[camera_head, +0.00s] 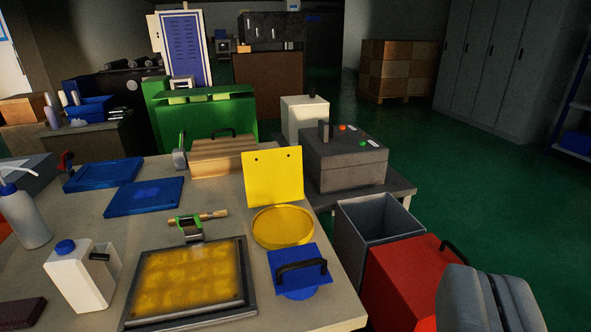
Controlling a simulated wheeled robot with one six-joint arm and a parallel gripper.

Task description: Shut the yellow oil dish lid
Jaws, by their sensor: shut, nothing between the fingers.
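The lid stands raised, nearly upright, at the far side of the dish, so the dish is open. The inside of the dish shows a yellow surface.
A blue lid with a black handle (299,266) sits just in front of the dish. A framed amber tray (190,282) and a green-and-brass tool (190,222) lie to the left. A grey bin (375,222) and a red box (412,280) stand right of the bench (225,215).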

